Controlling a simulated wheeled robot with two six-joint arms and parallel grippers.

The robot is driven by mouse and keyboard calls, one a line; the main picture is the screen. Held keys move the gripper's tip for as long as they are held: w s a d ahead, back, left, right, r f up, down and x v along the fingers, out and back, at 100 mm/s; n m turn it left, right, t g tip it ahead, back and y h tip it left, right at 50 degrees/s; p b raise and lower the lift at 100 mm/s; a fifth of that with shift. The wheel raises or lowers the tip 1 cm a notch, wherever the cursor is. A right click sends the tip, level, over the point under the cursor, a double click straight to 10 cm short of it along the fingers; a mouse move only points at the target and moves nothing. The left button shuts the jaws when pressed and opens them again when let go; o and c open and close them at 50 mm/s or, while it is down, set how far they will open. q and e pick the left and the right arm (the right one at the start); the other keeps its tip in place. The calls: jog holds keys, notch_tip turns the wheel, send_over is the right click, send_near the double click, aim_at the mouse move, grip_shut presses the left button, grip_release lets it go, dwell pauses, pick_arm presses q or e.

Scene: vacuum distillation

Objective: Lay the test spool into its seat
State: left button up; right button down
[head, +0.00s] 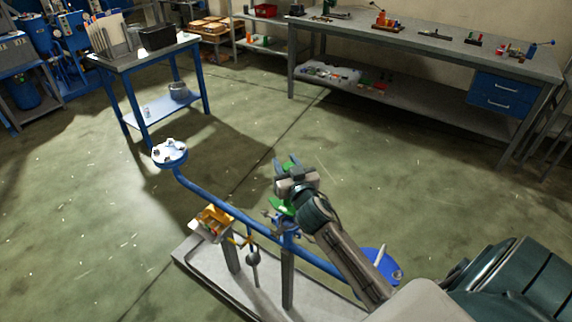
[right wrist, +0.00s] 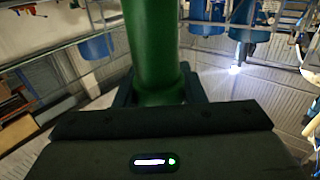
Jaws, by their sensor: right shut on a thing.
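The green test spool shows in the right wrist view as a thick green cylinder (right wrist: 155,45), with a wider end low between my fingers. My right gripper (head: 287,165) is shut on it, above the blue pipe in the head view. In the head view the gripper and wrist hide most of the spool; a green part (head: 284,207) shows just below the gripper. The spool's seat cannot be made out clearly; the area under my right gripper is partly covered by the arm. My left gripper is not in view.
A long blue pipe (head: 205,200) with a white-topped flange (head: 169,152) runs diagonally above a grey tray stand (head: 195,262). A yellow-orange box (head: 213,222) sits beside the pipe. A blue side table (head: 140,62) and a long workbench (head: 430,48) stand behind. The floor between is clear.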

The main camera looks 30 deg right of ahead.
notch_tip(320, 180, down, 5)
jog(key=b, duration=0.4)
jog(key=shift+b, duration=0.4)
jog(key=shift+f, duration=0.25)
jog(key=shift+b, duration=0.3)
dwell(1.3)
